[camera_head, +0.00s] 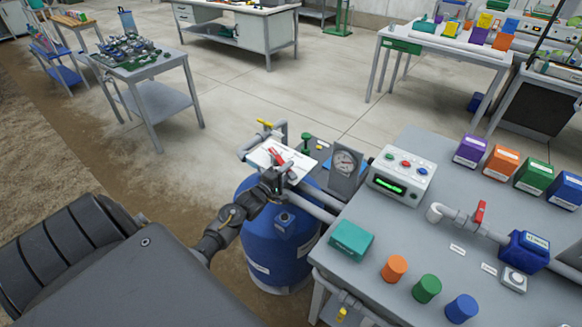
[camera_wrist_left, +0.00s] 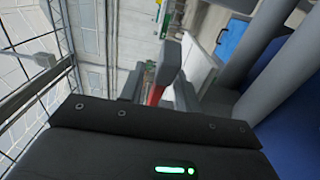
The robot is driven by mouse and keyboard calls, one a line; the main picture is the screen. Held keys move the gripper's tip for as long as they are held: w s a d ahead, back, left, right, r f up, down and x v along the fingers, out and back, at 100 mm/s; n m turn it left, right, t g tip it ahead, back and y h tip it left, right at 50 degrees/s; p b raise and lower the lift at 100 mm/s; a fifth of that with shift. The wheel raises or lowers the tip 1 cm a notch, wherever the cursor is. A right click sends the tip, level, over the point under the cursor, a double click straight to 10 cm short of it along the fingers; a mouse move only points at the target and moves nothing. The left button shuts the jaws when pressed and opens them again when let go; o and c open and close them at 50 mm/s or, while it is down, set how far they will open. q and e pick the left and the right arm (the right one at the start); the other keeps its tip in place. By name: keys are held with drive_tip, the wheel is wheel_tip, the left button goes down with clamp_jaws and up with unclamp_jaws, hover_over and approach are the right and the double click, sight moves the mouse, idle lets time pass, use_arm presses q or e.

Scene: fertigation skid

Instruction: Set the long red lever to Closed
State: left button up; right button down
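The long red lever (camera_head: 274,156) is by the pipes above a blue tank, in front of a white plate. In the head view my left gripper (camera_head: 280,174) is right at the lever and hides part of it. In the left wrist view a red part of the lever (camera_wrist_left: 155,95) shows between the two grey fingers of my left gripper (camera_wrist_left: 159,92). The fingers look apart, with some room around the red part. I cannot tell whether either finger touches it. My right gripper is not in view.
The blue tank (camera_head: 262,245) stands below my left gripper. A grey bench (camera_head: 380,250) holds a control box (camera_head: 402,175), coloured blocks and a pipe with a shorter red handle (camera_head: 480,212). Open floor lies behind.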

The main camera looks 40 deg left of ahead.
use_arm(q)
drive_tip(key=shift+w, duration=1.1)
clamp_jaws()
